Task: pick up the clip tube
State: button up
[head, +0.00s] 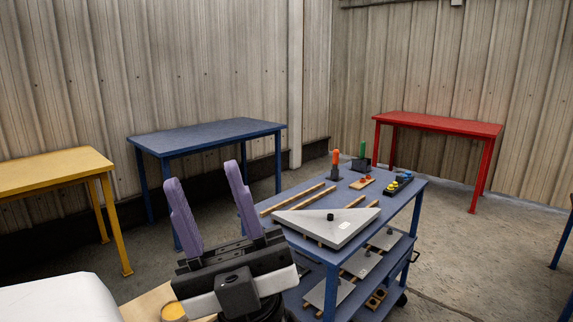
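My gripper (205,174) is in the lower middle of the head view, with its two purple fingers pointing up and spread apart. It is open, and nothing shows between the fingers. No item can be told for certain as the clip tube. On the blue cart's top stand an upright orange piece (336,158) in a dark holder and an upright green piece (362,149) in a dark block. Both are beyond my gripper to the right, well apart from it.
The blue cart (415,187) carries a grey triangular plate (327,224), wooden strips and small coloured parts on top, and flat plates on lower shelves. A yellow table (48,172), a blue table (205,136) and a red table (437,122) stand by the walls. Floor between them is open.

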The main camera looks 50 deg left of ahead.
aim_at(335, 153)
jog(key=u, duration=1.1)
jog(key=z, duration=0.85)
jog(key=i+z, duration=0.35)
jog(key=i, duration=0.65)
jog(key=i+l, duration=0.1)
jog(key=i, duration=2.25)
jog(key=i+u, duration=0.1)
jog(key=u, duration=0.25)
jog(key=i+u, duration=0.1)
jog(key=u, duration=0.3)
jog(key=i+u, duration=0.15)
jog(key=u, duration=0.2)
jog(key=j+u, duration=0.1)
jog(key=u, duration=0.2)
jog(key=j+u, duration=0.15)
jog(key=u, duration=0.15)
jog(key=k, duration=0.05)
